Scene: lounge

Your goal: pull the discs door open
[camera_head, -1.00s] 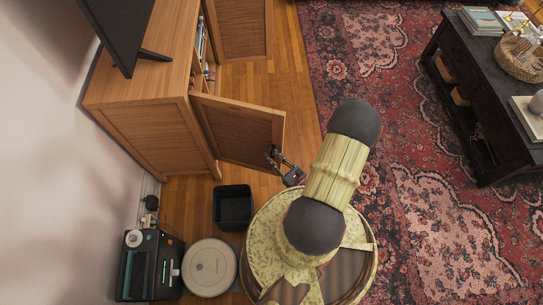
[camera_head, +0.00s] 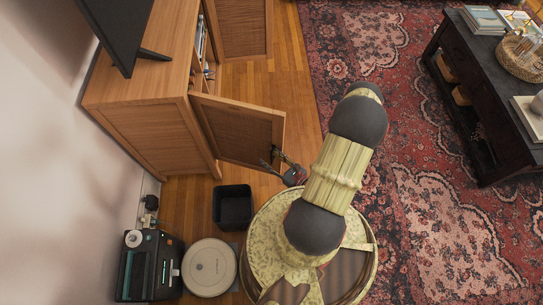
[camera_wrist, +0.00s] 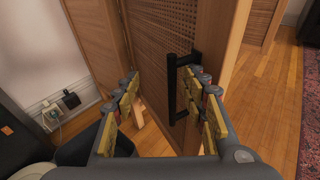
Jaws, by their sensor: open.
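The wooden cabinet (camera_head: 145,125) has a near door (camera_head: 235,132) with a woven panel, which stands swung well out. I take it for the discs door, though no label shows. In the wrist view this door (camera_wrist: 160,35) fills the middle, with its black bar handle (camera_wrist: 172,92) upright near its free edge. My gripper (camera_head: 276,164) is at the door's outer face, by the free edge. In the wrist view my gripper (camera_wrist: 170,105) is open, with the handle between the fingers, closer to the right one. Contact with the handle cannot be told.
A second cabinet door (camera_head: 243,28) stands open farther back. A black bin (camera_head: 233,207), a round pale robot vacuum (camera_head: 209,267) and a black machine (camera_head: 148,266) are on the floor near my base. A dark table (camera_head: 480,100) stands on the red rug (camera_head: 440,220) at right.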

